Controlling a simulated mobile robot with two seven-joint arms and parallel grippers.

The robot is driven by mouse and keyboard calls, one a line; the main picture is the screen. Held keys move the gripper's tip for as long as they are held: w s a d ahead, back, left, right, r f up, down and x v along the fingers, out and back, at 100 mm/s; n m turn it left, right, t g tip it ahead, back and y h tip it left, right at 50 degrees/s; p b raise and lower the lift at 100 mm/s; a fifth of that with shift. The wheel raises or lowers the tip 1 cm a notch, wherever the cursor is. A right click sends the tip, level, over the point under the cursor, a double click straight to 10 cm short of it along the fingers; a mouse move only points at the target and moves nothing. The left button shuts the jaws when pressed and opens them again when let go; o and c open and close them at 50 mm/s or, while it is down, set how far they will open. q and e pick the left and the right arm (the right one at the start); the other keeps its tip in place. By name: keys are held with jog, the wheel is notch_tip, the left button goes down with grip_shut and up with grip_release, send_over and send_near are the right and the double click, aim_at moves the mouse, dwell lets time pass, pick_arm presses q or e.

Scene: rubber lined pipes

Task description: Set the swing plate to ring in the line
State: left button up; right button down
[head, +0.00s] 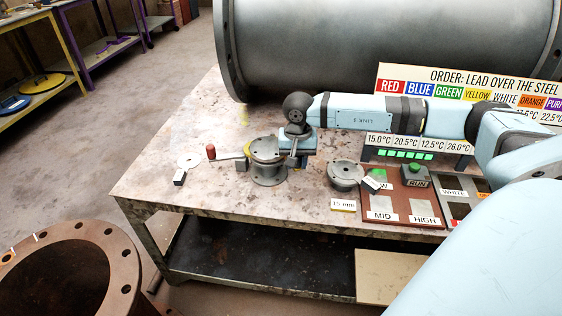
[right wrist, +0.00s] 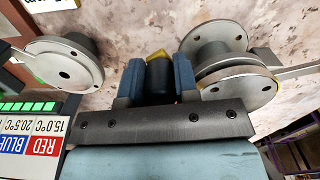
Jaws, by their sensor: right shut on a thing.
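A grey flanged pipe joint (head: 268,160) stands on the table; in the right wrist view its stacked flanges (right wrist: 232,68) show at the right. A flat metal arm with a red knob (head: 211,152) sticks out to its left, apparently part of the swing plate. Whether a ring or solid plate lies between the flanges cannot be told. My right gripper (head: 296,150) is just right of the joint. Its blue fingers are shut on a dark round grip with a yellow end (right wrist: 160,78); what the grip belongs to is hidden. My left gripper is out of view.
A second flanged fitting (head: 345,175) stands to the right, near the panel (head: 395,205) with MID and HIGH labels and a RUN button (head: 414,172). Small metal blocks and a pale disc (head: 189,160) lie at the left. A large pipe (head: 390,45) lies behind.

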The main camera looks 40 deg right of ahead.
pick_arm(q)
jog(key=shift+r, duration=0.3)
pick_arm(e)
jog(key=d+n, duration=0.2)
jog(key=d, duration=0.6)
jog(key=shift+r, duration=0.1)
jog(key=c, duration=1.2)
grip_release()
jog(key=shift+d, duration=0.1)
jog(key=o, duration=0.3)
jog(key=shift+s, duration=0.1)
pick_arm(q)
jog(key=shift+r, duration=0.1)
pick_arm(e)
jog(key=shift+o, duration=0.2)
